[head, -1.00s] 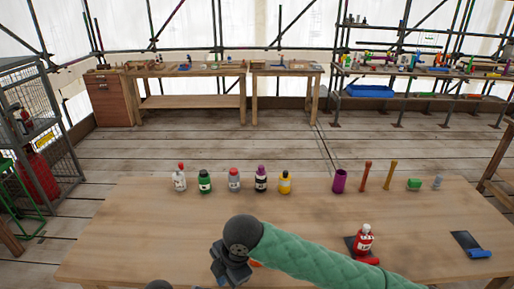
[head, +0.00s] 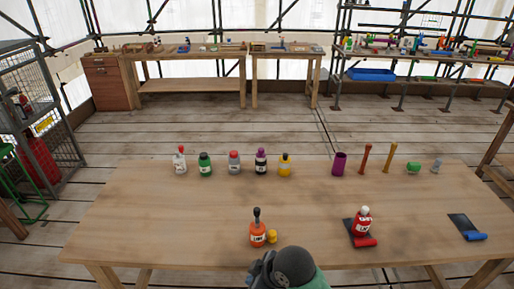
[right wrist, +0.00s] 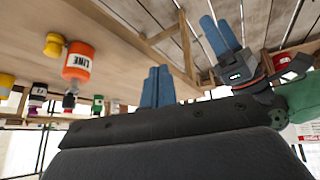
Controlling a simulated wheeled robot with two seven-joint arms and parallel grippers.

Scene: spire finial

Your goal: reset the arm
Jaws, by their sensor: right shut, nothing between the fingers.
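My right gripper (head: 262,270) shows in part at the bottom edge of the head view, in front of the near table edge. In the right wrist view its two blue fingers (right wrist: 157,87) lie together, shut and empty. Another gripper with blue fingers, my left one (right wrist: 222,38), shows in the right wrist view beside the table edge; its fingers look shut with nothing between them. The left gripper is outside the head view. An orange bottle (head: 257,232) with a dark top stands upright on the table, apart from the right gripper; it also shows in the right wrist view (right wrist: 78,62).
On the table (head: 160,225), a small yellow piece (head: 271,237) is beside the orange bottle. A red bottle (head: 362,224) stands on a dark mat near a red roll. Several bottles and a purple cup (head: 339,164) line the back. The table's left front is clear.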

